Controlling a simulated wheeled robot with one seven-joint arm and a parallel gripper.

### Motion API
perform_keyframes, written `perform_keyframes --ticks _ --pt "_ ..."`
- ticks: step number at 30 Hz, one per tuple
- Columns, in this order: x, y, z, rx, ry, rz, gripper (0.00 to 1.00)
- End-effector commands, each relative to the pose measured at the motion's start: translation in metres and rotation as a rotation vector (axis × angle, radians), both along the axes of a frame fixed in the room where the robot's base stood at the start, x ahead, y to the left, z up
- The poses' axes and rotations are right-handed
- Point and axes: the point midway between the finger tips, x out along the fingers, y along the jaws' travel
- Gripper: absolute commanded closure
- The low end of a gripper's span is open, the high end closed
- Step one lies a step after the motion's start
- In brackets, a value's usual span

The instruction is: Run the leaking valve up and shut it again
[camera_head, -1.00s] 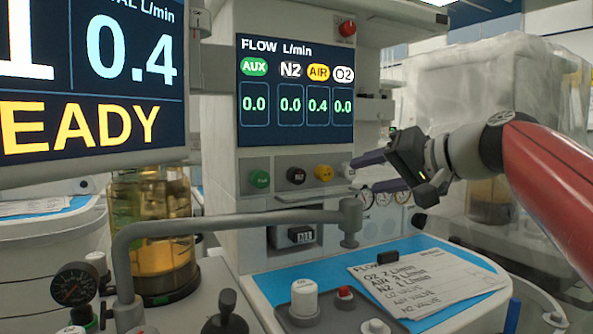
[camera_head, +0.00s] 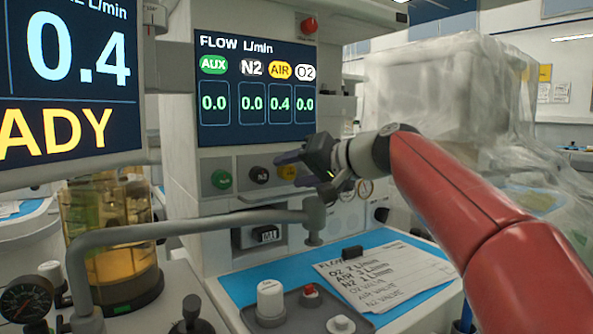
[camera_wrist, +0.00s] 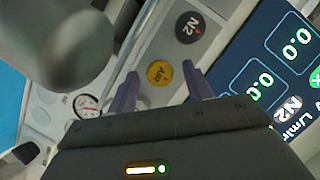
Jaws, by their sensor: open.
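The flow display (camera_head: 256,92) reads AIR 0.4, with AUX, N2 and O2 at 0.0. The yellow AIR knob (camera_wrist: 160,73) is on the valve panel below it; in the head view it is partly covered by my gripper (camera_head: 290,170). The black N2 knob (camera_head: 259,175) and green AUX knob (camera_head: 221,179) are to its left. My gripper is open; in the wrist view its two purple fingers stand either side of the AIR knob, seemingly short of it, and touching nothing I can make out. The O2 knob is hidden in the head view.
A grey pipe arm (camera_head: 190,228) crosses below the panel, its end post (camera_head: 314,220) close under my gripper. A written card (camera_head: 385,278) lies on the blue worktop. A large monitor (camera_head: 70,80) stands left. Plastic-draped equipment (camera_head: 450,100) is at right.

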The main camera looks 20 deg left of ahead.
Motion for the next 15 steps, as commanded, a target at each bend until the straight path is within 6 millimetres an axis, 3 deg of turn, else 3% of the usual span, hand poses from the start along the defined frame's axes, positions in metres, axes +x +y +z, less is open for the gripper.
perform_keyframes --ticks 1,10,15 --pt "-0.0001 -0.0002 0.0001 0.0 0.0 0.0 0.52" --pt "-0.0001 -0.0004 0.0 0.0 0.0 0.0 0.91" --pt "-0.0002 -0.0004 0.0001 -0.003 -0.004 0.0 0.94"
